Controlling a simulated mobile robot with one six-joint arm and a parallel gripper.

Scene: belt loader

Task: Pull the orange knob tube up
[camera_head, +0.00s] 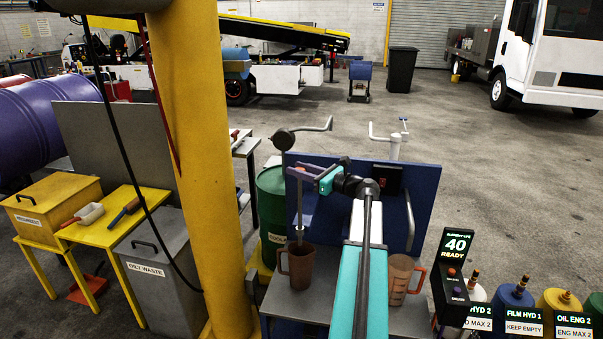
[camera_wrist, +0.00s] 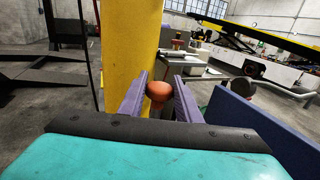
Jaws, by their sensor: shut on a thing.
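My gripper (camera_head: 301,172) has purple fingers and sits above the left part of the workbench, in front of the blue panel. In the wrist view, the orange knob (camera_wrist: 158,90) sits between the two purple fingers (camera_wrist: 160,82), which are shut on it. In the head view, the grey tube (camera_head: 299,208) hangs upright below the fingers, with its lower end over or in the mouth of a brown jug (camera_head: 301,270).
A blue panel (camera_head: 425,185) stands behind the bench. A second jug (camera_head: 400,275) stands right of my arm. A display post (camera_head: 453,262) reading 40 READY and several labelled containers are at lower right. A yellow column (camera_head: 190,130) and green drum (camera_head: 271,205) stand left.

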